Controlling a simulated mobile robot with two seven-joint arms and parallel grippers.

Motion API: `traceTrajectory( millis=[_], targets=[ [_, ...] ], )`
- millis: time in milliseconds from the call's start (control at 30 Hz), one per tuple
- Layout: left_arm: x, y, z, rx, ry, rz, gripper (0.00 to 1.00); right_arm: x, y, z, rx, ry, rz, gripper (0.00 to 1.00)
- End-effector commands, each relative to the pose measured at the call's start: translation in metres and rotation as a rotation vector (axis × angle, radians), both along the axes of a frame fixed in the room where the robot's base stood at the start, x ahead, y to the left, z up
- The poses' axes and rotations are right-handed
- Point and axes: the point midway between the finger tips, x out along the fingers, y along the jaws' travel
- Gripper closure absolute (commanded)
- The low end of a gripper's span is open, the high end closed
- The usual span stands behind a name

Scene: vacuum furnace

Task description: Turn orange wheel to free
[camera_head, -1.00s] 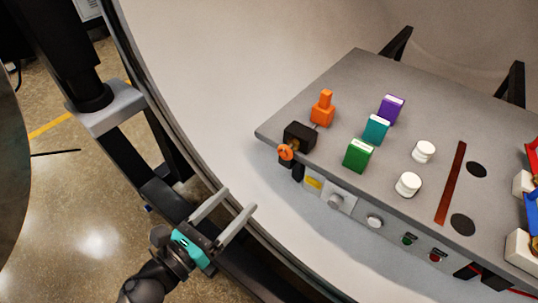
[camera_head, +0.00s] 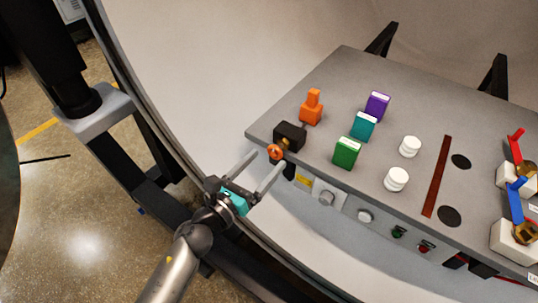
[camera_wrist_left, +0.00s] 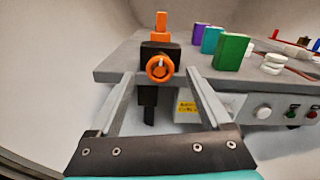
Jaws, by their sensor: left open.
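The orange wheel (camera_head: 275,152) is a small ring on the front of a black block (camera_head: 290,136) at the left corner of the grey table. In the left wrist view the orange wheel (camera_wrist_left: 160,68) faces me, between and beyond the fingertips. My left gripper (camera_head: 266,166) is open and empty, its two fingers pointing toward the wheel, close in front of it. In the wrist view the left gripper (camera_wrist_left: 160,78) has one finger on each side of the wheel, apart from it. My right gripper is not in view.
Behind the wheel stand an orange piece (camera_head: 312,107) and green (camera_head: 347,152), teal (camera_head: 363,126) and purple (camera_head: 377,105) blocks. White round pieces (camera_head: 397,179) lie to the right. The table's front edge carries knobs and buttons (camera_head: 365,215). A curved chamber rim (camera_head: 150,140) lies left.

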Motion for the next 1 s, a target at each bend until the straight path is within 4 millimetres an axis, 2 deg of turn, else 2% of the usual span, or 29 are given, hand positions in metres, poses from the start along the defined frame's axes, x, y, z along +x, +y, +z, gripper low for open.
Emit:
traceTrajectory(
  millis=[200,567,1000],
  targets=[
    [0.018,-0.012,0.0,-0.001,0.001,0.0,0.18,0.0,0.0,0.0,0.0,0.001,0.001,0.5],
    [0.021,-0.015,0.0,-0.001,0.001,0.0,0.18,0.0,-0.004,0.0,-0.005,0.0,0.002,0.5],
    [0.021,-0.014,0.0,-0.001,0.001,0.0,0.66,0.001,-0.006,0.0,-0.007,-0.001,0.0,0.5]
  ],
)
